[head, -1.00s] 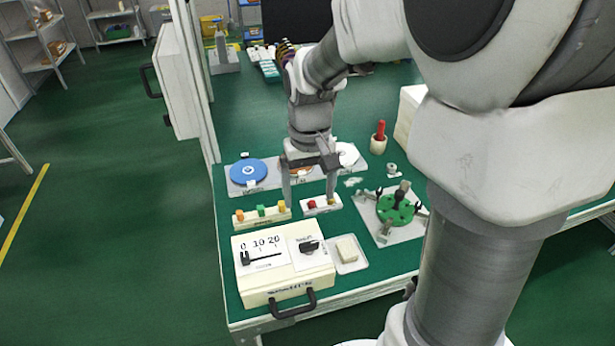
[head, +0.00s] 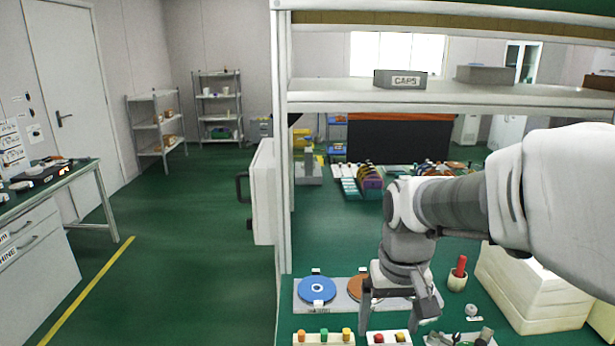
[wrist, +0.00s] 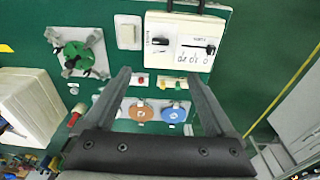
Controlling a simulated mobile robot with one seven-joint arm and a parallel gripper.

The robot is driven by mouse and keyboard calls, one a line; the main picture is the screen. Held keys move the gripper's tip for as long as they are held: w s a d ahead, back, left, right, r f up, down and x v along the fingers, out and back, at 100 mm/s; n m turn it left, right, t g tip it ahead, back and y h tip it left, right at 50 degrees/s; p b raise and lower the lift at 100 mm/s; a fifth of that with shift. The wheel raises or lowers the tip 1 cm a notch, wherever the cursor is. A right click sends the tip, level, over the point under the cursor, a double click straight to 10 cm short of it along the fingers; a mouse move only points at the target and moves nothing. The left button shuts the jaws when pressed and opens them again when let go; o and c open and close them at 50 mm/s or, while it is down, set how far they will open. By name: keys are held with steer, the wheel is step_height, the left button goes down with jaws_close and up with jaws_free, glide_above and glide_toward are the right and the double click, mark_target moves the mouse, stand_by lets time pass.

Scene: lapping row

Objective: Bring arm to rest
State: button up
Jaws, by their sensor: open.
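My gripper (head: 389,328) is in the lower part of the head view, pointing down over the green bench (head: 335,220). Its two fingers (wrist: 158,75) are spread wide in the wrist view with nothing held between them. The gap between the fingertips and these cannot be judged exactly. My arm reaches in from the right side of the head view.
A blue disc (head: 317,289) and a brown disc (head: 360,288) lie on a plate. A red-handled tool (head: 460,266) stands in a cup near pale stacked boxes (head: 530,285). A shelf (head: 450,93) spans above the bench. A white panel box (wrist: 185,45) shows in the wrist view.

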steer(key=s+r+t+p, duration=0.1)
steer(key=s+r+t, duration=0.3)
steer(key=s+r, duration=0.3)
steer(key=s, duration=0.4)
steer(key=shift+s, duration=0.15)
steer(key=shift+r, duration=0.1)
stand_by(0.6)
